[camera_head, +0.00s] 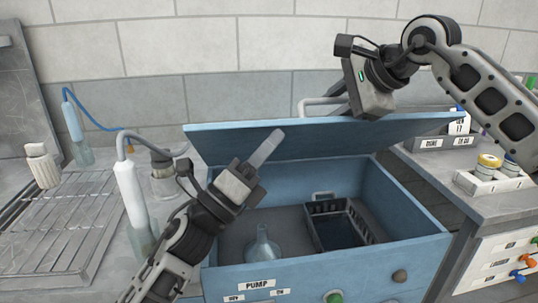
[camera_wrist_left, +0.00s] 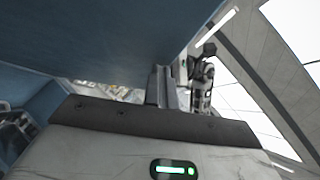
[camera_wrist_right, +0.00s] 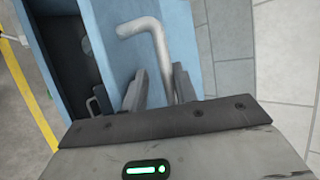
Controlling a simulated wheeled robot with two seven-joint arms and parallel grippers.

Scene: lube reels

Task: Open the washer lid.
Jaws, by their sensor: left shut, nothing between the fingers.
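The blue washer lid (camera_head: 310,138) is raised and tilted above the blue washer tub (camera_head: 410,214), whose inside shows. A pale bent handle (camera_head: 322,101) is at the lid's far side; it shows in the right wrist view (camera_wrist_right: 158,38). My right gripper (camera_head: 338,104) is behind the lid at the handle. In the right wrist view its fingers (camera_wrist_right: 158,88) stand apart with the bar between them; firm contact cannot be told. My left gripper (camera_head: 276,138) is shut and empty in front of the lid's underside, its fingers (camera_wrist_left: 162,85) together close to the blue panel.
Inside the tub are a glass flask (camera_head: 262,250) and a dark basket (camera_head: 342,225). A metal rack (camera_head: 60,225) and a white wash bottle (camera_head: 132,195) stand to the left. A counter (camera_head: 450,190) with jars is to the right. A tiled wall (camera_head: 225,100) is behind.

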